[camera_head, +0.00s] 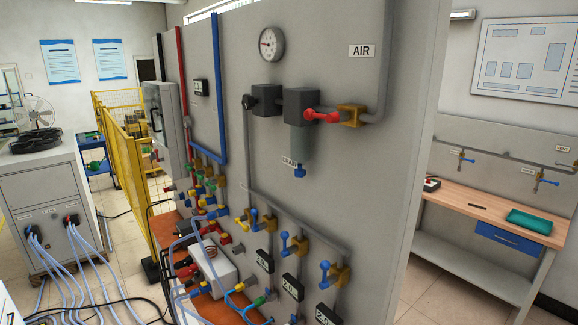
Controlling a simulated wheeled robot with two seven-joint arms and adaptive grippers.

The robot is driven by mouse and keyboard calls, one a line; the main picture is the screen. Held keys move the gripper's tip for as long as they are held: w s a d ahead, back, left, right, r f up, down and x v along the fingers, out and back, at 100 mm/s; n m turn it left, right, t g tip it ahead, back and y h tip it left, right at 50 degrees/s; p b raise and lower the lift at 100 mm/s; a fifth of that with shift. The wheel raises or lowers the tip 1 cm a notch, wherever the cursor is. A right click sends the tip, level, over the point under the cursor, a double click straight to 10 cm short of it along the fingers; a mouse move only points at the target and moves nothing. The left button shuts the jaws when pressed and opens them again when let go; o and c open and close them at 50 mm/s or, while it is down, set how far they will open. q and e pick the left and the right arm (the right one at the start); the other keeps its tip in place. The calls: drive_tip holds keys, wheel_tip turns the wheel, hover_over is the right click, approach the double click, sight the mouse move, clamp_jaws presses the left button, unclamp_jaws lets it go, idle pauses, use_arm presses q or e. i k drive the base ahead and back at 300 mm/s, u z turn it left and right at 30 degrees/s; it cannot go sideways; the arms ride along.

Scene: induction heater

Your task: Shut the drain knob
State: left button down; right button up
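A small blue knob (300,172) sits at the bottom of the grey filter bowl (301,145) on the large grey panel. A small label (289,161) beside it appears to read DRAIN. Whether the knob is open or shut cannot be told from this view. Above the bowl is a dark block (300,103), with a red-handled brass valve (349,115) to its right near the AIR sign (362,51). Neither of my grippers is in view.
Blue-handled brass valves (295,244) and hoses crowd the panel's lower part. A yellow fence (115,140) and a grey cabinet (45,195) stand left. A wooden workbench (470,205) stands right, beyond the panel's edge. Open floor shows between panel and bench.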

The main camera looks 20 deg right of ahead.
sight(299, 172)
drive_tip(key=u, duration=0.5)
drive_tip(key=k, duration=1.1)
drive_tip(key=z, duration=0.85)
